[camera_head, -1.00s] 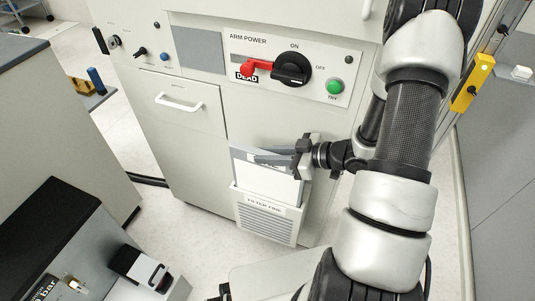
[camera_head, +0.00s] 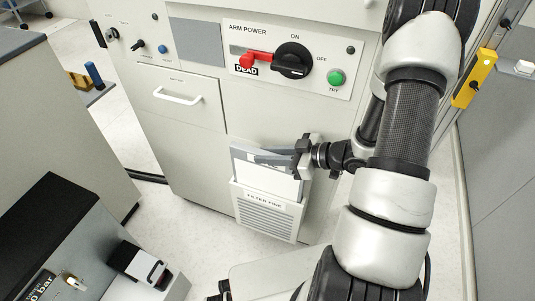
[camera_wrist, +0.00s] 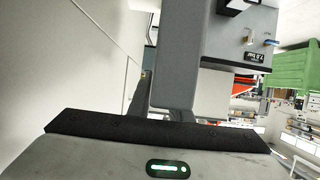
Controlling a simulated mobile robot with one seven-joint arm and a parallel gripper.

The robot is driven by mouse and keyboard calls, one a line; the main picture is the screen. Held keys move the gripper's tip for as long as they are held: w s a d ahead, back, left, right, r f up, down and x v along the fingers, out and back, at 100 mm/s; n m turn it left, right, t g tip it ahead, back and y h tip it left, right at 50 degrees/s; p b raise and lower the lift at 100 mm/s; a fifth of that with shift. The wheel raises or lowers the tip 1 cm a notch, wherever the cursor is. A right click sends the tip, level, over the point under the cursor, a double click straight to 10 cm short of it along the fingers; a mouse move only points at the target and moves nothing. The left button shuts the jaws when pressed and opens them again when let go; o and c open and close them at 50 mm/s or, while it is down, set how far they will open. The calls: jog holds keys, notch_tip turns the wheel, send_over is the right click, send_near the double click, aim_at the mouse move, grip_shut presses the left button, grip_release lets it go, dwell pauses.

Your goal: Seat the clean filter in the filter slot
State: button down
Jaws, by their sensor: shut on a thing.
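The clean filter (camera_head: 270,184) is a pale, flat panel with a grey frame. In the head view it stands in the top of the filter slot (camera_head: 267,218), a louvred white holder labelled FILTER FINE on the cabinet front. The filter's upper part sticks out above the holder; its lower edge is hidden behind the holder's front. My gripper (camera_head: 268,158) comes in from the right and is shut on the filter's upper part. In the wrist view a broad grey piece (camera_wrist: 178,60) rises between the dark fingers; I cannot tell whether it is the filter.
Above the slot are the red lever (camera_head: 257,60), the black ARM POWER knob (camera_head: 293,62) and a green button (camera_head: 336,77). A drawer with a white handle (camera_head: 178,97) is to the left. A dark-topped unit (camera_head: 70,235) stands at the lower left. Open floor lies between.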

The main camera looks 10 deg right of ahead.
aim_at(267, 175)
jog(key=shift+f+b, duration=2.15)
jog(key=shift+f, duration=1.1)
jog(key=shift+f+b, duration=0.3)
jog(key=shift+f, duration=1.05)
jog(key=c, duration=1.5)
grip_release()
jog(key=shift+c, duration=0.2)
jog(key=p+v, duration=0.4)
jog(key=v, duration=1.3)
jog(key=shift+d+r, duration=0.15)
jog(key=shift+d, duration=0.05)
jog(key=shift+p, duration=0.3)
